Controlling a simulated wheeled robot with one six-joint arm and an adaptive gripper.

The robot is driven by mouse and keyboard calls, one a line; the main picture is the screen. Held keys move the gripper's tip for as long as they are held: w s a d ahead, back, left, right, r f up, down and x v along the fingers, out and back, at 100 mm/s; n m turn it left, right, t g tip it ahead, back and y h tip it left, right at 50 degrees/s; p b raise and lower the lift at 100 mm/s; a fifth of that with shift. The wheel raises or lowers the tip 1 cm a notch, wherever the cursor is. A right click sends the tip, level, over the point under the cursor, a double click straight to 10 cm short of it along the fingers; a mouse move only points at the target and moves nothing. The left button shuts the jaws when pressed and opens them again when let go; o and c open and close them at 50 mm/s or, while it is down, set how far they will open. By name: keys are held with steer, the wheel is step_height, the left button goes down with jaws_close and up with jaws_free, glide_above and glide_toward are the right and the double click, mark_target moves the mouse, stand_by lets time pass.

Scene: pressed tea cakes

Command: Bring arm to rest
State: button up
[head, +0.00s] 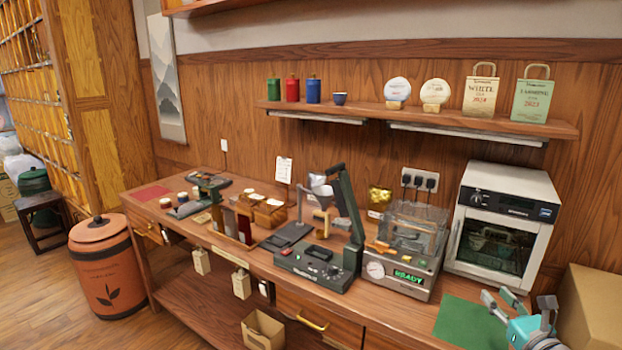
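My gripper (498,296) shows at the bottom right, at the end of my teal and grey arm. Its two grey fingers point up and to the left and stand apart, with nothing seen between them. It is over the right end of the wooden counter (385,325), by a green mat (466,322). Most of my arm is outside the picture.
A white oven (505,222) stands behind my gripper, and a cardboard box (592,308) is close on its right. A sealing machine with a lit READY display (408,278) and a dark green press (318,266) stand to the left. The mat looks bare.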

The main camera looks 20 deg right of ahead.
steer(key=s+a+f+n+g, duration=0.1)
steer(key=s+a+f+n, duration=0.55)
steer(key=a+f, duration=0.45)
steer(key=s+a+f+n+g, duration=0.1)
steer(key=s+a+f+n, duration=0.6)
steer(key=a, duration=0.5)
steer(key=s+a+r+n+y, duration=0.1)
steer(key=s+a+n+y, duration=0.1)
steer(key=s+a+n, duration=0.5)
steer(key=s+a+r+n+y, duration=0.2)
steer(key=s+a+n, duration=0.5)
steer(key=s+n, duration=1)
steer(key=shift+s+a+g, duration=0.3)
steer(key=shift+s+a, duration=0.05)
steer(key=shift+s, duration=0.15)
steer(key=shift+o, duration=0.2)
